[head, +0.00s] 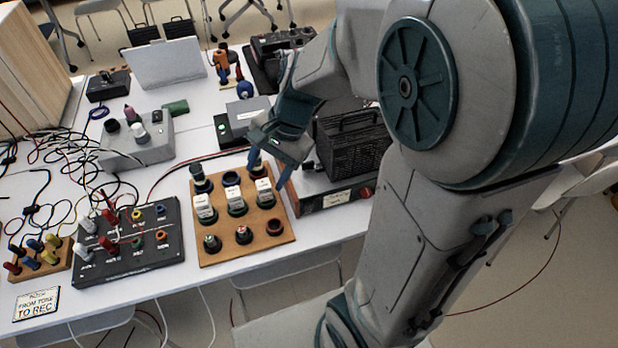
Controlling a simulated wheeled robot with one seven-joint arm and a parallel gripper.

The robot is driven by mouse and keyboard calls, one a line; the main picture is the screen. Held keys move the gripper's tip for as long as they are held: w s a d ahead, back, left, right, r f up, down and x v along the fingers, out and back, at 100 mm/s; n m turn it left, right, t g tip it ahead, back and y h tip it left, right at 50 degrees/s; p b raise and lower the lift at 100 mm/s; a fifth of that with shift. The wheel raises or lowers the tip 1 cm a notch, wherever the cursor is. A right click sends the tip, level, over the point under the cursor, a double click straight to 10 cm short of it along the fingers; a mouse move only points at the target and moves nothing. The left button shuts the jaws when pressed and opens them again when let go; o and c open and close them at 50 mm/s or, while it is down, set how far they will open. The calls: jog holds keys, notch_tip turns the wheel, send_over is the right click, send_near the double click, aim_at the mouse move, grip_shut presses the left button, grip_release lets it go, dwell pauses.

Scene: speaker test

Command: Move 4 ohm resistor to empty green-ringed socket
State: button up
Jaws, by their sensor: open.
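A wooden board (217,258) holds rows of round sockets and parts. White block-shaped parts stand in its middle row: left (205,208), middle (235,200) and right (265,192). Their labels are too small to read, so I cannot tell which is the 4 ohm resistor. Dark round parts stand in the back row. I cannot clearly pick out an empty green-ringed socket. My gripper (267,170) is open above the board's back right corner, partly hiding the back-right part.
A black mesh box (350,150) on a wooden-sided base stands close right of the board. A black panel with coloured jacks (130,250) lies left, with loose cables behind it. A grey box (140,150) stands behind. The table's front edge is just before the board.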

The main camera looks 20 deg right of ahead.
jog(key=s+d+r+n+t+h, duration=0.2)
jog(key=s+d+n, duration=0.4)
jog(key=s+n, duration=0.3)
jog(key=shift+r+h, duration=0.9)
jog(key=shift+h, duration=0.3)
jog(key=shift+d, duration=0.1)
